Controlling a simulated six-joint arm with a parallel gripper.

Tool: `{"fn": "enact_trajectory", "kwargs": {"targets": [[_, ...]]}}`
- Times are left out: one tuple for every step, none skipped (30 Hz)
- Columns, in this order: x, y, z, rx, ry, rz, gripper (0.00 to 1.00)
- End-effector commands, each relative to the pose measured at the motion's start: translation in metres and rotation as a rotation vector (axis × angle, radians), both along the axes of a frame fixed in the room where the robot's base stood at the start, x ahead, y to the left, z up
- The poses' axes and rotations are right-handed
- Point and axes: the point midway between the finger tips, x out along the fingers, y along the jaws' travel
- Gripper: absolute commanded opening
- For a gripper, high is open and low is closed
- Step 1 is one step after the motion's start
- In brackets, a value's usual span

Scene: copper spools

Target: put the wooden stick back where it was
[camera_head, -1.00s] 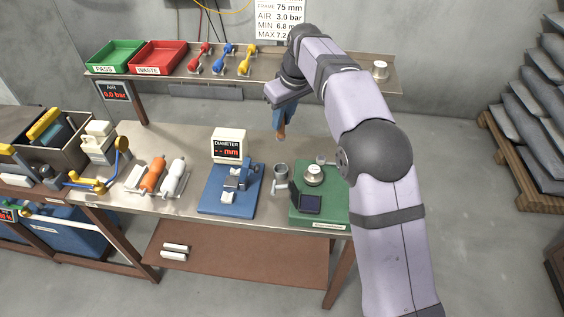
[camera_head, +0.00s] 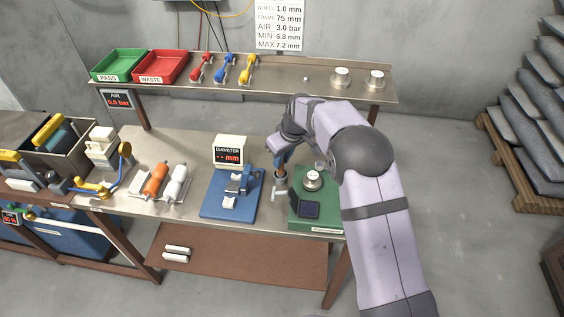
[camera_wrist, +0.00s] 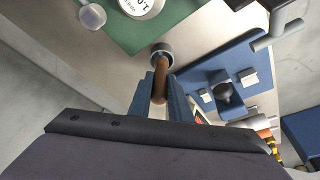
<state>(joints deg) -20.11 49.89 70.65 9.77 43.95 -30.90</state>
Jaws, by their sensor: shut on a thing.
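My gripper (camera_head: 281,160) is shut on the wooden stick and points down beside the green base unit. In the wrist view the brown stick (camera_wrist: 160,82) lies between my blue fingers (camera_wrist: 159,95). Its far end is at the mouth of a small grey cup (camera_wrist: 163,49); I cannot tell how deep it reaches inside. In the head view the cup (camera_head: 280,184) stands on the bench just below my fingers, and the stick is mostly hidden by them.
The blue diameter gauge (camera_head: 226,206) is close on the left. A shelf (camera_head: 305,86) with trays, coloured handles and two weights runs behind.

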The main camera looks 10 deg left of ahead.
Motion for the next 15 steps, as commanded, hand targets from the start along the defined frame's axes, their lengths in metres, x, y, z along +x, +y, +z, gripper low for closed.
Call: {"fn": "enact_trajectory", "kwargs": {"targets": [[-0.001, 0.0, -0.006, -0.001, 0.004, 0.001, 0.0], [-0.001, 0.0, -0.009, -0.001, 0.004, 0.001, 0.0], [-0.001, 0.0, -0.014, -0.001, 0.004, 0.001, 0.0], [-0.001, 0.0, -0.017, -0.001, 0.004, 0.0, 0.0], [-0.001, 0.0, -0.019, -0.001, 0.003, -0.001, 0.0], [0.0, 0.0, -0.021, -0.001, 0.002, 0.0, 0.0], [0.0, 0.0, -0.022, -0.001, 0.002, 0.0, 0.0], [0.0, 0.0, -0.023, -0.001, 0.001, 0.0, 0.0], [0.0, 0.0, -0.023, -0.001, 0.001, 0.0, 0.0], [0.0, 0.0, -0.023, -0.001, 0.001, 0.0, 0.0], [0.0, 0.0, -0.023, -0.001, 0.001, 0.0, 0.0], [0.0, 0.0, -0.023, -0.001, 0.001, 0.0, 0.0], [0.0, 0.0, -0.023, -0.001, 0.001, 0.0, 0.0], [0.0, 0.0, -0.023, -0.001, 0.001, 0.0, 0.0], [0.0, 0.0, -0.024, -0.001, 0.001, 0.0, 0.0]]}}
